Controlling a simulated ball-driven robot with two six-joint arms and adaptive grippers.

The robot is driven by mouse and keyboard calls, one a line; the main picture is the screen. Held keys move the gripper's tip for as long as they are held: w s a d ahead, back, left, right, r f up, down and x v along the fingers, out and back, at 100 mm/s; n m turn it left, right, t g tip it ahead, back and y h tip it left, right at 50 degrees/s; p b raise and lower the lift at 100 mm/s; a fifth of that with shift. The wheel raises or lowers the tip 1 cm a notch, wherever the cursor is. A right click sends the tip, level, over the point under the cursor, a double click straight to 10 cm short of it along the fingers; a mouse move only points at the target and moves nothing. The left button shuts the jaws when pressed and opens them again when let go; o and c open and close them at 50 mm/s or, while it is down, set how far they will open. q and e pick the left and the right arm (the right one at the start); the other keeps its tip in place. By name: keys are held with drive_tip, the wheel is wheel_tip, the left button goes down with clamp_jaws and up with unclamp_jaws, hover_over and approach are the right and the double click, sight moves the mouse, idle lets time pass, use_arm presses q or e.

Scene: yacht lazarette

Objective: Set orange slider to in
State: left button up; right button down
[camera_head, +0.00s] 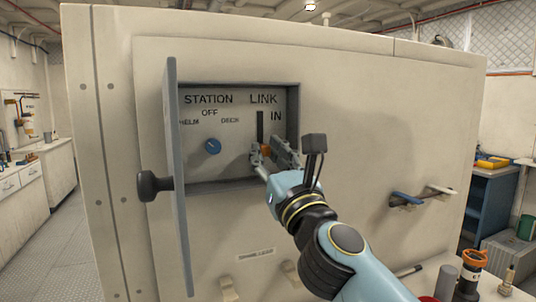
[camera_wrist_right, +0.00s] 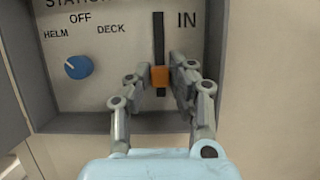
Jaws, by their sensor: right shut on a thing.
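The orange slider (camera_wrist_right: 160,77) sits in a dark vertical slot (camera_wrist_right: 158,35) under the LINK label, near the slot's lower part. The IN label is beside the upper part of the slot. My right gripper (camera_wrist_right: 162,78) is shut on the orange slider, one finger on each side. In the head view, the slider (camera_head: 266,150) is partly hidden by my right gripper (camera_head: 270,157). My left gripper is not in view.
A blue rotary knob (camera_head: 213,146) with HELM, OFF and DECK labels is left of the slot. The recess has a grey frame, and an open door (camera_head: 178,180) with a black knob (camera_head: 152,186) stands at its left. A blue-handled lever (camera_head: 405,198) is at right.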

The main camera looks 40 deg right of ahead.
sight(260, 109)
wheel_tip(260, 109, up, 6)
drive_tip(key=p, duration=0.5)
drive_tip(key=shift+r, duration=0.1)
drive_tip(key=c, duration=1.2)
unclamp_jaws()
drive_tip(key=shift+s+f, duration=0.1)
drive_tip(key=shift+f, duration=0.15)
drive_tip(key=v, duration=1.1)
drive_tip(key=shift+s+a+f, duration=0.15)
drive_tip(key=shift+s, duration=0.15)
